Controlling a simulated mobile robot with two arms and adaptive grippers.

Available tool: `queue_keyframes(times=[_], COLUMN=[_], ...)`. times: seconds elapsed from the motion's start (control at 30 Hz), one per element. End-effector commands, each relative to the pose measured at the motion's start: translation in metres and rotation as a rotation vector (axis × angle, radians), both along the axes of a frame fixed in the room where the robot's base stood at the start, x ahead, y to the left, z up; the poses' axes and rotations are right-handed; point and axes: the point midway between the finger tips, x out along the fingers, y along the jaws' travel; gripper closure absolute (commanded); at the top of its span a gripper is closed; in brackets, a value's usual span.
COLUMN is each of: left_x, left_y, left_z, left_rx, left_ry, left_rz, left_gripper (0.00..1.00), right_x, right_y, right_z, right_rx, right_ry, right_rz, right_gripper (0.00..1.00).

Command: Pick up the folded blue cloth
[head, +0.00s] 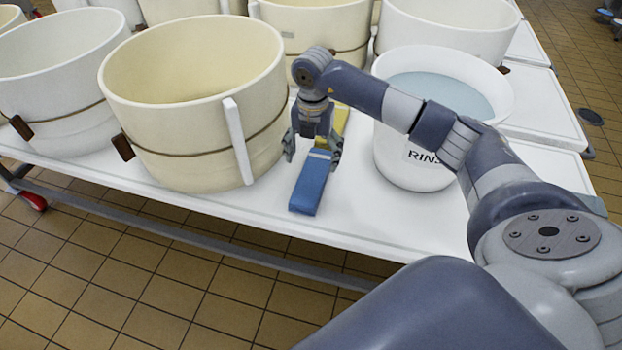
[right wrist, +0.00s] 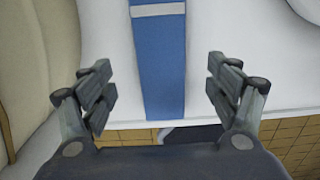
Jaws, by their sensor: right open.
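The folded blue cloth (head: 308,188) lies flat on the white table as a long narrow strip, between a cream tub and the rinse bucket. A pale band crosses it near its far end. It also shows in the right wrist view (right wrist: 163,65), running between the fingers. My right gripper (head: 313,154) is open above the cloth, pointing down, with one finger to each side. In the right wrist view both fingers stand apart from the cloth's edges. The gripper hides part of the cloth's far end in the head view. My left gripper is not in view.
A yellow strip (head: 341,122) lies just behind the blue cloth. A cream tub (head: 195,130) with a white upright piece stands close on the left. The white rinse bucket (head: 395,165), holding bluish water, stands on the right. The white table's (head: 262,215) front edge is near the cloth.

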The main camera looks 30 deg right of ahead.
Motion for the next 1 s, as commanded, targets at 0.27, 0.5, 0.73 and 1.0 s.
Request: queue_keyframes(times=[0.27, 0.5, 0.73, 1.0], left_x=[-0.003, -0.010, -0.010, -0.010], left_y=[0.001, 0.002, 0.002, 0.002], left_z=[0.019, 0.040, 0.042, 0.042], left_rx=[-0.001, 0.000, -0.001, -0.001], left_ry=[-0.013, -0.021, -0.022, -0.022], left_rz=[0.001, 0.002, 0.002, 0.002], left_gripper=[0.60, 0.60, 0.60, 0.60], right_x=[-0.008, -0.009, -0.009, -0.009], right_y=[0.005, 0.007, 0.007, 0.007], right_z=[-0.031, -0.056, -0.057, -0.057], right_rx=[0.001, 0.002, 0.001, 0.001], right_ry=[0.003, -0.001, -0.002, -0.002], right_rz=[0.002, 0.001, 0.001, 0.001], right_gripper=[0.18, 0.18, 0.18, 0.72])
